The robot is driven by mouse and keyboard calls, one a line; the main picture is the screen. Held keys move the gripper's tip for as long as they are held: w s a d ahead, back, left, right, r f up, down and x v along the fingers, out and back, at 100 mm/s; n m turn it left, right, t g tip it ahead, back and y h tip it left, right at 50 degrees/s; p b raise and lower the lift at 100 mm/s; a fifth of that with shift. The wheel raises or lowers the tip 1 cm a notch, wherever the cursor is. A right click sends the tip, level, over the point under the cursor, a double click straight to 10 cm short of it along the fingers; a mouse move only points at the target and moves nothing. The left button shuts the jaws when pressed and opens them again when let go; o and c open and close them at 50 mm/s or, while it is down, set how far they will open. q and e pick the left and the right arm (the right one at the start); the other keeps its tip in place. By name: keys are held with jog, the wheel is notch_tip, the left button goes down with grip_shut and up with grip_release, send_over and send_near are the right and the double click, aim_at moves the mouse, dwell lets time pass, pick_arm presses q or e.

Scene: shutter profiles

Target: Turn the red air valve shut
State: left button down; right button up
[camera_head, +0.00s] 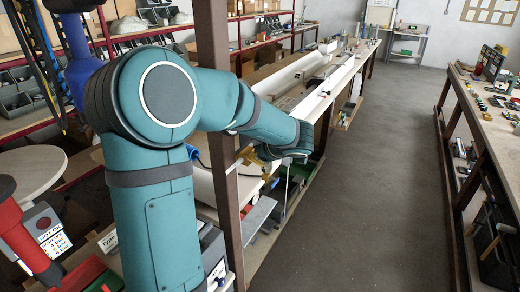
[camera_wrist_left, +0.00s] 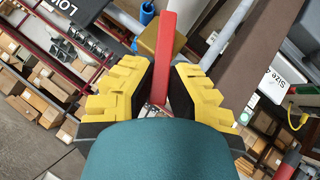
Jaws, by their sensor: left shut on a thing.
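The red air valve handle (camera_wrist_left: 165,50) is a long flat red bar in the left wrist view. It runs from the top centre down between the fingers, beside a brass-coloured valve body (camera_wrist_left: 158,38). A blue hose end (camera_wrist_left: 147,13) shows just above the body. My left gripper (camera_wrist_left: 162,82), with yellow stepped fingers and dark pads, is shut on the red handle. In the head view my left arm reaches to the right past a brown post, and its wrist hides the valve. My right gripper is in neither view.
A brown upright post (camera_head: 218,130) stands close beside my left arm. A long bench (camera_head: 330,75) runs back from it. A workbench with tools (camera_head: 492,110) stands at the right. The grey floor (camera_head: 385,150) between them is clear.

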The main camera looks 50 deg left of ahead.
pick_arm(q)
jog(key=shift+w+a+r+m+g+h, duration=0.2)
jog(key=shift+w+m+g+h, duration=0.3)
jog(key=shift+g, duration=0.5)
jog(key=shift+w+a+r+m+g+h, duration=0.15)
jog(key=shift+w+m+g, duration=0.25)
jog(key=shift+g, duration=0.2)
jog(key=shift+w+a+f+m+g+h, duration=0.15)
jog(key=shift+w+m+g, duration=0.2)
jog(key=shift+g, duration=0.25)
jog(key=shift+r, duration=0.1)
jog(key=c, duration=0.9)
grip_release()
jog(key=shift+c, duration=0.2)
jog(key=v, duration=1.2)
jog(key=shift+w, duration=0.1)
